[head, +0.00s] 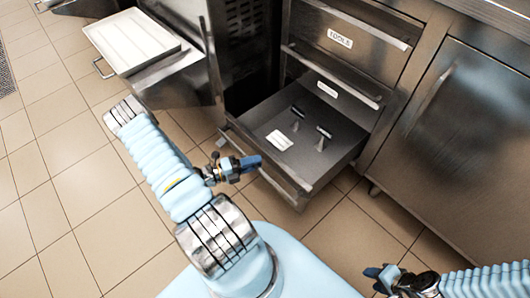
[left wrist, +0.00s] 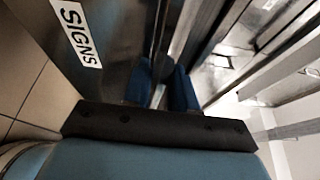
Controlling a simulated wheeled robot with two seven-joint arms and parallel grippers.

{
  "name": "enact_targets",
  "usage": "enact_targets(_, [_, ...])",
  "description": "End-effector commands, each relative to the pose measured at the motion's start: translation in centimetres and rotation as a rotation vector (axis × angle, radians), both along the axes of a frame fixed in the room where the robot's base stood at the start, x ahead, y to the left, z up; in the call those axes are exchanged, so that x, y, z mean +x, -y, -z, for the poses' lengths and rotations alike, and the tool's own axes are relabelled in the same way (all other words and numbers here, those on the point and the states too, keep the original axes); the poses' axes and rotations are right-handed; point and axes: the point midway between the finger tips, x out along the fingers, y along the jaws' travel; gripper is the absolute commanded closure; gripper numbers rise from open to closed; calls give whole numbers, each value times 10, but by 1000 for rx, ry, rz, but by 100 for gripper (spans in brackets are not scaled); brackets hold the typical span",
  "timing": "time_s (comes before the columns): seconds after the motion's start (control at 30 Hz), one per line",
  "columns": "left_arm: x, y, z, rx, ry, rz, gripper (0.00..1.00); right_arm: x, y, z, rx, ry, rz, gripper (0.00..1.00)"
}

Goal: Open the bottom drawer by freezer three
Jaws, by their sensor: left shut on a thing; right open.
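The bottom drawer (head: 345,150) of the steel drawer stack is pulled well out in the head view, so its inside shows. A white card and two small dark-headed items lie in it. My left gripper (head: 250,162) is at the drawer's front handle bar (head: 292,178), with blue fingers shut on it. In the left wrist view, the blue fingers (left wrist: 165,86) close around the bar beside a front labelled SIGNS (left wrist: 80,32). My right gripper (head: 380,277) is open and empty, low at the right, away from the drawers.
Above are a middle drawer (head: 330,68) and a TOOLS drawer (head: 345,36), both shut. A steel cabinet door (head: 465,130) stands to the right. A machine with a white tray (head: 130,38) juts out at the left. Tiled floor (head: 70,170) is clear at the left.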

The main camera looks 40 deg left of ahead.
Motion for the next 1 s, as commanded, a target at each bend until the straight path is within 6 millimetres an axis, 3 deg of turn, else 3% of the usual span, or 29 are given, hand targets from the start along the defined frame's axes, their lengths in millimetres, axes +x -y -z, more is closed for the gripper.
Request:
enact_targets(0.6, [-112, -10, 2, 2, -4, -2, 100, 0, 1, 3, -1, 0, 1, 57])
enact_targets(1.0, [-148, -12, 1, 3, -2, -1, 100, 1, 2, 6, -3, 1, 4, 57])
